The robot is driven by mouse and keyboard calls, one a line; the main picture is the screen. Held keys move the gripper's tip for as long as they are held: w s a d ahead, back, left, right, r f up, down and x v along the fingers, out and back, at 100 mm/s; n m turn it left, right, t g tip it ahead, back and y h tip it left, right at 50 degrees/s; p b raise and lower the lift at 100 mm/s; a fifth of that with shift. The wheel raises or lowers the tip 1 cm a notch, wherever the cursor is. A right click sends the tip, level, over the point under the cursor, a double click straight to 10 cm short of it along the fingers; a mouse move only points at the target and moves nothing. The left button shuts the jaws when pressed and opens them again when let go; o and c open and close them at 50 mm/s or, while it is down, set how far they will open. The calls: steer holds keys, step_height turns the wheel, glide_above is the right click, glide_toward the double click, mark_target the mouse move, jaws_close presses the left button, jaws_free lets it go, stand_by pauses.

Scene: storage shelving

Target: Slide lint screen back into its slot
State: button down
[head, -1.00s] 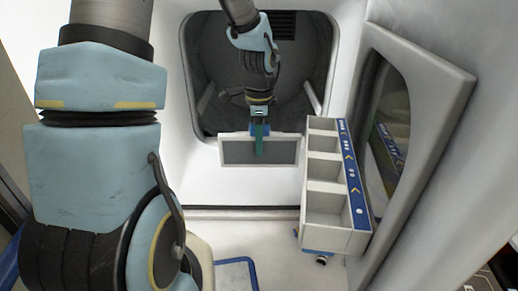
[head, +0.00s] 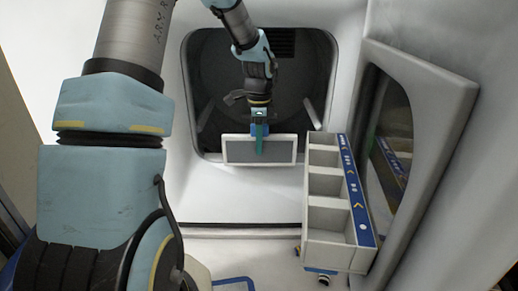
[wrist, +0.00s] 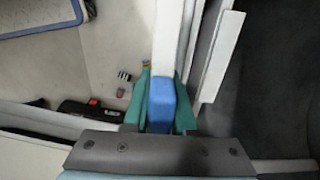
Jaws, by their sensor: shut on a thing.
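The lint screen (head: 234,151), a white-framed panel with grey mesh, hangs upright at the lower front of the dryer's round-cornered opening (head: 190,90). The slot itself cannot be made out clearly.
A white divided caddy (head: 326,212) with a blue label strip stands close right of the screen. The open dryer door (head: 440,110) is at the right. A blue-edged mat (wrist: 40,18) and small items lie on the floor below.

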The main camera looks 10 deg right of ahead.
steer(key=w+d+f+b, duration=0.1)
steer(key=w+f, duration=0.2)
steer(key=w, duration=0.4)
steer(key=shift+d, duration=0.15)
stand_by(0.5)
steer(key=shift+f, duration=0.35)
steer(key=shift+f+b, duration=0.35)
steer(key=shift+f, duration=0.35)
steer(key=shift+f, duration=0.35)
steer(key=c, duration=0.6)
jaws_free()
steer(key=shift+c, duration=0.2)
